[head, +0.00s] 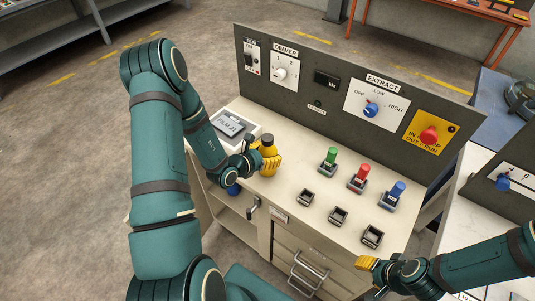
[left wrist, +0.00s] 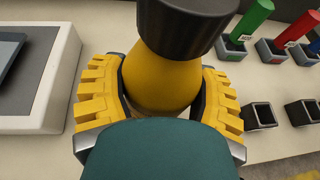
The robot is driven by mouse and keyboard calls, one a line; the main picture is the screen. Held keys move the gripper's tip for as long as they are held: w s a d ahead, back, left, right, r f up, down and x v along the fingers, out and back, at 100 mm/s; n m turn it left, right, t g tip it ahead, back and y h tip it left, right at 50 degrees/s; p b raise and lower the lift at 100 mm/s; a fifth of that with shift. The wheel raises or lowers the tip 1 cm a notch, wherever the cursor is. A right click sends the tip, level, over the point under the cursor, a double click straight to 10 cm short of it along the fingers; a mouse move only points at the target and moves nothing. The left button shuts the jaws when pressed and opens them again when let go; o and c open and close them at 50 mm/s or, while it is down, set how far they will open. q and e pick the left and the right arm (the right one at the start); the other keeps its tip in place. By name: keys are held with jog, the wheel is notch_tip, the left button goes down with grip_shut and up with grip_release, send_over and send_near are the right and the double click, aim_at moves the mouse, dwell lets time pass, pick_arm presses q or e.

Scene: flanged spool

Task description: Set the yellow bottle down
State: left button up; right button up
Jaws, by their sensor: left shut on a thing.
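The yellow bottle (head: 268,151) with a black cap is upright at the left part of the cream bench. It fills the middle of the left wrist view (left wrist: 160,88). My left gripper (head: 267,166) is shut on it, with a yellow ridged finger on each side of its body. The bottle's base is hidden, so I cannot tell whether it touches the bench. My right gripper (head: 373,268) is at the bench's front right, away from the bottle; its jaw opening is unclear.
A grey scale-like device (head: 228,126) stands just left of the bottle. Green (head: 328,161), red (head: 358,179) and blue (head: 392,195) handled pieces sit in holders to the right, with empty square sockets (head: 338,216) before them. A dark control panel (head: 318,104) rises behind.

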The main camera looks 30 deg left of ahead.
pick_arm(q)
jog(key=shift+f, duration=0.15)
jog(key=o, duration=1.4)
